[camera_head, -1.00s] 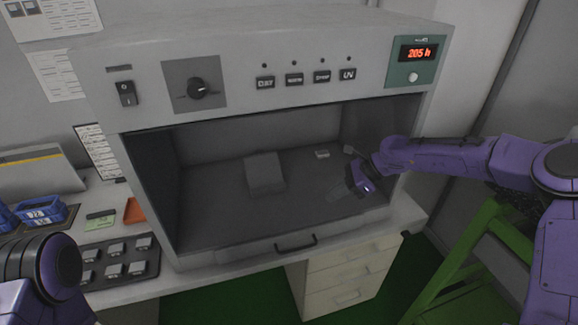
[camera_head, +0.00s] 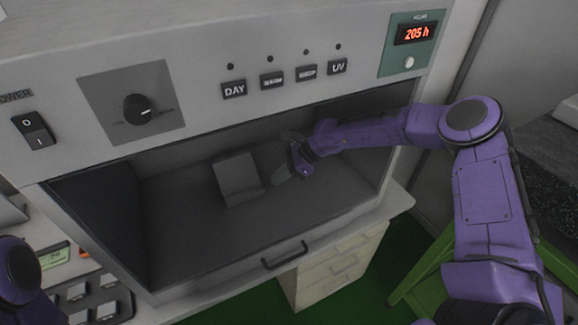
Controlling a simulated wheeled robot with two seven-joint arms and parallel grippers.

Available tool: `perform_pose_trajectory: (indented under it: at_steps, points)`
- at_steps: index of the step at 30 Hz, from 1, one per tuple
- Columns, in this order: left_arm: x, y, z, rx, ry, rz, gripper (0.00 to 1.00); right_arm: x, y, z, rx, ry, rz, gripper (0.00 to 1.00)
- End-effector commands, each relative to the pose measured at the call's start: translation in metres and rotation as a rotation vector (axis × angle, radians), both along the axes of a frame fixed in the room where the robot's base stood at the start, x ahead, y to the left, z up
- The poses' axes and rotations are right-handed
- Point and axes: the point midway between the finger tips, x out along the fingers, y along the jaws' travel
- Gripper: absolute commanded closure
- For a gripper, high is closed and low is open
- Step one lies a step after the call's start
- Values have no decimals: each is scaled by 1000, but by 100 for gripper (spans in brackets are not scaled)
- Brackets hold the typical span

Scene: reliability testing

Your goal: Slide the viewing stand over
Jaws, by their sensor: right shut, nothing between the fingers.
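The viewing stand (camera_head: 238,178) is a grey, tilted block on the floor of the open light cabinet (camera_head: 205,235), left of the middle. My right arm reaches into the cabinet from the right. My right gripper (camera_head: 282,176) is shut and empty, close to the right side of the stand. I cannot tell whether it touches the stand. Its fingertips are dark and hard to make out. Of my left arm only a purple part shows at the lower left edge; its gripper is out of view.
The cabinet's upper panel carries a dial (camera_head: 137,109), a power switch (camera_head: 34,130), light buttons (camera_head: 234,89) and a red display (camera_head: 415,33). A handle (camera_head: 286,255) sits at the front edge. A drawer unit (camera_head: 335,266) and a green frame (camera_head: 430,264) stand below right.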

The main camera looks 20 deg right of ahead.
Motion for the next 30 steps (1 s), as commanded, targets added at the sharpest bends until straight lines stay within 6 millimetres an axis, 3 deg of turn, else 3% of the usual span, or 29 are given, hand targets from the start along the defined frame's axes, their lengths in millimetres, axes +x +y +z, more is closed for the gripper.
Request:
perform_pose_trajectory:
  at_steps: [6, 17, 24, 30]
  points:
    - [0, 0, 3, 1, -1, 0, 57, 5, 16, -15, 0, -1, 2, 100]
    - [0, 0, 3, 1, -1, 0, 57, 6, 18, -17, 0, -1, 3, 100]
    - [0, 0, 10, 1, -1, 0, 57, 12, 40, -16, -1, 0, 3, 100]
    - [0, 0, 9, 1, -1, 0, 57, 13, 40, -17, 0, 0, 3, 100]
